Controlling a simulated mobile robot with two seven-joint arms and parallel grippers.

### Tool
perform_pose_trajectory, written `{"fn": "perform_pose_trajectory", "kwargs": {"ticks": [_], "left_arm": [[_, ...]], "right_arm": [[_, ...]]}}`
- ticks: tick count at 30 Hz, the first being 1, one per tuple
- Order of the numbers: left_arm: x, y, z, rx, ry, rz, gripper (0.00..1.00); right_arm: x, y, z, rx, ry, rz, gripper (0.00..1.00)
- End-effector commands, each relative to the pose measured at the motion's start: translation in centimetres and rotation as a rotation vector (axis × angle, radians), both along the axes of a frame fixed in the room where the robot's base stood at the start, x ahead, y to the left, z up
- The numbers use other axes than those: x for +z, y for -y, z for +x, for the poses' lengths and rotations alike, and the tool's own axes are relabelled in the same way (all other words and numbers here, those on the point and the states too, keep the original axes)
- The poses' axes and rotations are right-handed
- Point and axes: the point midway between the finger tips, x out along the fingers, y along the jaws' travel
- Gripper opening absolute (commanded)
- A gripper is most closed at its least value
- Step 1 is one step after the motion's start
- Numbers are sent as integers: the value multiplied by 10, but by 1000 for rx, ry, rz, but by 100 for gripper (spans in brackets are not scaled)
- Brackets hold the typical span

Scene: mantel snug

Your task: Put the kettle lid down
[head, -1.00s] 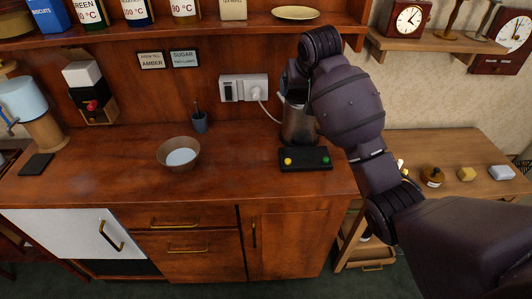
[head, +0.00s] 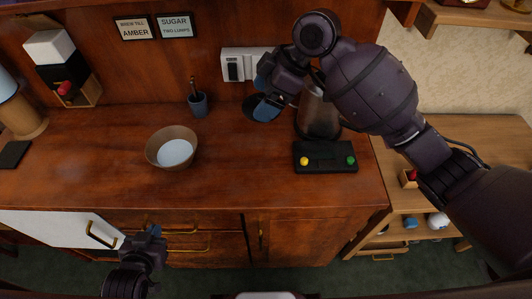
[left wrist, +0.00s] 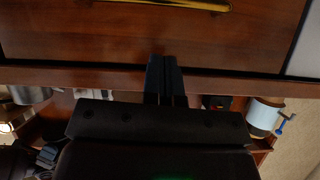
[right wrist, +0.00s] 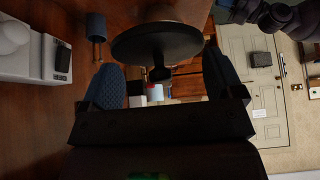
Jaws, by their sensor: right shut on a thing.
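The kettle lid (head: 263,109) is a dark round disc with a knob. My right gripper (head: 268,87) is shut on it and holds it just left of the kettle, above the back of the counter. The lid also shows between the fingers in the right wrist view (right wrist: 157,42). I cannot tell whether it touches the counter. The metal kettle (head: 318,115) stands on the counter behind the dark panel, partly hidden by my right arm. My left gripper (head: 152,232) is low in front of the cabinet, empty, its fingers together in the left wrist view (left wrist: 166,78).
A black panel (head: 325,158) with yellow and green buttons lies in front of the kettle. A bowl (head: 172,148) and a small blue cup (head: 198,104) stand to the left. The counter (head: 240,160) between bowl and panel is clear.

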Motion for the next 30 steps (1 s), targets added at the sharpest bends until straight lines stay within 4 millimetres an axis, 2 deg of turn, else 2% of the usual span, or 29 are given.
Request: {"fn": "perform_pose_trajectory", "kwargs": {"ticks": [6,21,24,30], "left_arm": [[-14,-4,-18,9,-39,2,0],[-18,-2,-11,4,-28,2,0],[-18,-2,-9,4,-24,2,0],[-18,-2,-9,4,-23,2,0]], "right_arm": [[-35,0,-1,9,-7,-1,64],[-139,1,0,5,-6,-1,64],[-150,0,1,6,-3,-1,64],[-160,0,1,6,-2,0,64]]}}
